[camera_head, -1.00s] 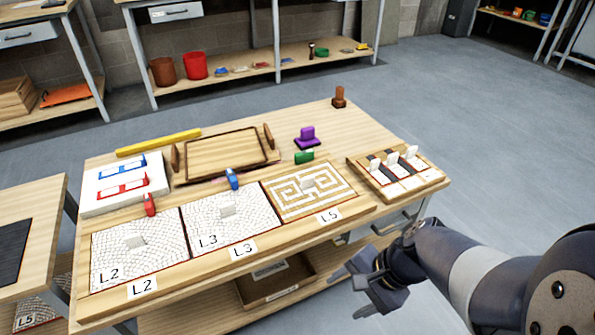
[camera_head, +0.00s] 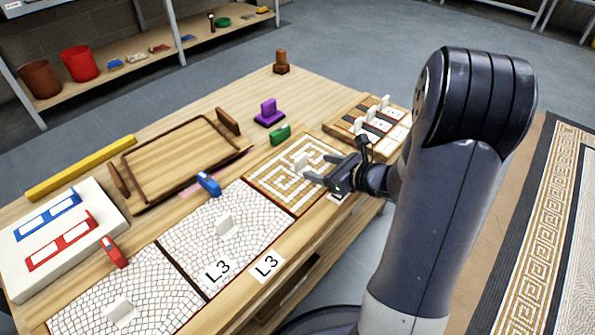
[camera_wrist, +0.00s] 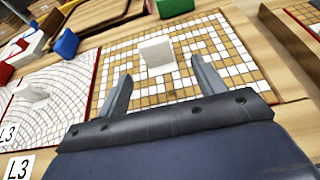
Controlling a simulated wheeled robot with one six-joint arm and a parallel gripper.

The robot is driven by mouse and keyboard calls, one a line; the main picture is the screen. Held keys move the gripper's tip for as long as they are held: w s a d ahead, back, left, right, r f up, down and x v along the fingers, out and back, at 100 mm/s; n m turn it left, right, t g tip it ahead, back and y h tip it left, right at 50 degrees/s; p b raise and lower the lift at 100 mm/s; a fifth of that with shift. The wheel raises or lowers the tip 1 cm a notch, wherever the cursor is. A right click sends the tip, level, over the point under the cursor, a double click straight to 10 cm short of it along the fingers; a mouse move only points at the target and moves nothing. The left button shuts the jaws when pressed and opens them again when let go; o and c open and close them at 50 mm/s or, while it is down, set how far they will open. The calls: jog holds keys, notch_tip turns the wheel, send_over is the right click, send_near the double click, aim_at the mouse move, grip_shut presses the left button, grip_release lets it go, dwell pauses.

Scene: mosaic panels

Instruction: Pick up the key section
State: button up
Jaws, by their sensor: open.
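The key section is a tan and white mosaic panel with a Greek-key pattern (camera_head: 268,185), lying at the right end of the row of panels on the bench. It also fills the middle of the wrist view (camera_wrist: 185,92). A white upright grip tab (camera_head: 301,160) stands on it; the tab shows in the wrist view (camera_wrist: 157,54) just beyond and between my fingertips. My gripper (camera_head: 316,167) is open and empty over the panel's right side, with its fingers (camera_wrist: 162,82) pointing at the tab. I cannot tell its exact height above the panel.
Two white cobble-pattern panels (camera_head: 195,240) with tabs lie to the left. A wooden tray (camera_head: 165,160), a green block (camera_head: 280,134) and a purple stamp-like piece (camera_head: 269,113) stand behind. A wooden rack with white tabs (camera_head: 345,125) is close at right. A blue clamp-like piece (camera_head: 208,183) sits nearby.

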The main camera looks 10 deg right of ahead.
aim_at(303, 162)
jog(key=b+x, duration=0.1)
jog(key=x, duration=0.2)
jog(key=b+x, duration=0.1)
jog(key=x, duration=0.3)
jog(key=shift+w+a+r+b, duration=0.15)
jog(key=shift+a+b, duration=0.15)
jog(key=shift+b, duration=0.05)
grip_shut()
dwell(0.4)
